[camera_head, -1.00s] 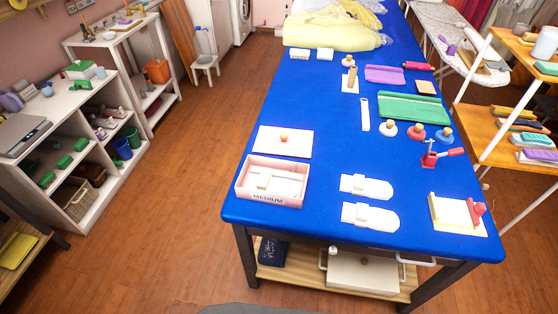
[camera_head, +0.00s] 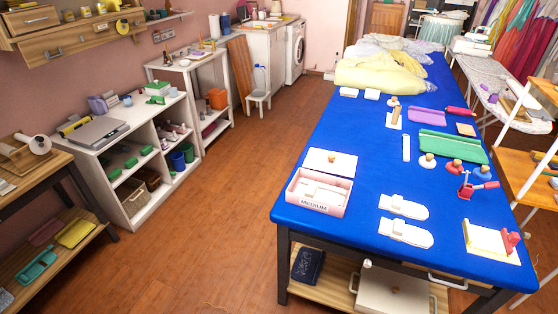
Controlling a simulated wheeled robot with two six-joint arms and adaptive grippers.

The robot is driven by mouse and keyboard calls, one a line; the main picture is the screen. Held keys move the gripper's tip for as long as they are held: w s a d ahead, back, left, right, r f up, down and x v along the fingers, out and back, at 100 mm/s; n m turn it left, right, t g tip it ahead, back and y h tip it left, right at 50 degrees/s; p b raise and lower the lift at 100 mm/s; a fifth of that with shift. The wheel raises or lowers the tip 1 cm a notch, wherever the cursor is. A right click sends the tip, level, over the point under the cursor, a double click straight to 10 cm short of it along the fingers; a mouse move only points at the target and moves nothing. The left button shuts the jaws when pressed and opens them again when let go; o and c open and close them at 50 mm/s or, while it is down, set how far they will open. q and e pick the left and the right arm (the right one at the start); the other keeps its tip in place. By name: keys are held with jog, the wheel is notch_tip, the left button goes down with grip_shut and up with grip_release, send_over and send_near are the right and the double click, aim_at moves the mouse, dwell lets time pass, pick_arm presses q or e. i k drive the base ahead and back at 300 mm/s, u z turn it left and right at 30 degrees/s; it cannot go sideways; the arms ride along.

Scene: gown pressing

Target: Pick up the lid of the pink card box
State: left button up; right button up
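The pink card box (camera_head: 318,207), marked MEDIUM on its front, stands open at the near left corner of the blue table, with pale pieces inside. A flat white lid (camera_head: 330,163) with a round wooden knob lies on the table just behind the box, apart from any gripper. Neither of my grippers shows in the head view.
The blue table (camera_head: 385,165) also bears two white slipper shapes (camera_head: 404,206), a cream board with a red clamp (camera_head: 486,241) and a green folded cloth (camera_head: 446,146). White shelves (camera_head: 130,150) stand at the left. Open wooden floor (camera_head: 225,235) lies between shelves and table.

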aim_at(343, 165)
jog(key=u, duration=0.9)
jog(key=i, duration=3.05)
jog(key=z, duration=3.85)
